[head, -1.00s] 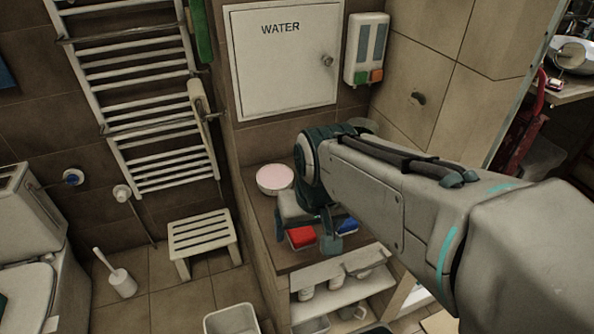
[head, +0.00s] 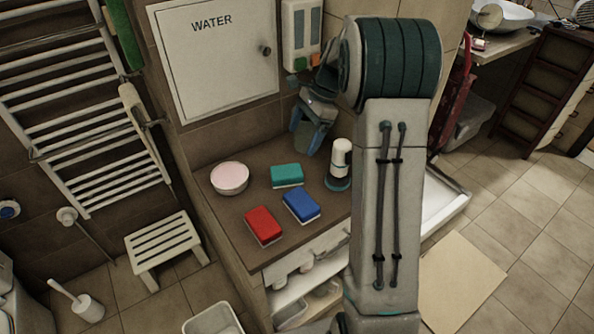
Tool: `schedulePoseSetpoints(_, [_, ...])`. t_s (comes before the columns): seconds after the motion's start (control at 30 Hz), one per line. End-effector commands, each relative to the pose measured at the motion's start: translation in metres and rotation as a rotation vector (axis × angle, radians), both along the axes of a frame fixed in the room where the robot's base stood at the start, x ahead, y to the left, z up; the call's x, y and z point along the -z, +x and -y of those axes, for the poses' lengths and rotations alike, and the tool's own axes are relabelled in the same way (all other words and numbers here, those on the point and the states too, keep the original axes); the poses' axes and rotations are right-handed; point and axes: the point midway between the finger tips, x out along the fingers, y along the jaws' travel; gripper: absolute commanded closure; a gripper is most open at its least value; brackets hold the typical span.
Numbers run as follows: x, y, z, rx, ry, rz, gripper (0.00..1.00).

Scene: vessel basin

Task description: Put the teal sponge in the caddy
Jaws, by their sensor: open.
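The teal sponge (head: 286,175) lies flat on the brown counter (head: 232,229), behind the blue sponge (head: 301,206) and to the right of a round pink-topped dish (head: 229,178). My gripper (head: 308,138) is open and empty, above the back of the counter near the wall. Its fingers point down, up and to the right of the teal sponge in the picture and apart from it. No container in view is clearly the caddy.
A red sponge (head: 264,226) lies at the counter's front left. A white bottle with a dark base (head: 339,165) stands close to my arm. A stool (head: 164,247) and a white bin (head: 212,321) are on the floor. The dispenser (head: 301,35) hangs behind.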

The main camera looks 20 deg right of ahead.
Motion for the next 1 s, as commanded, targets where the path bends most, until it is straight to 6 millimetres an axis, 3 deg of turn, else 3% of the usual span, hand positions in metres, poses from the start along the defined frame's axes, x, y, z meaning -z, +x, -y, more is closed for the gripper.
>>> schedulePoseSetpoints(0.17, [0.01, 0.008, 0.001, 0.042, 0.017, -0.026, 0.15])
schedulePoseSetpoints(0.5, [0.066, 0.004, -0.023, 0.041, 0.017, -0.027, 0.15])
schedulePoseSetpoints(0.83, [0.092, 0.005, -0.035, 0.043, 0.017, -0.027, 0.15])
schedulePoseSetpoints(1.0, [0.116, 0.007, -0.047, 0.042, 0.017, -0.026, 0.15])
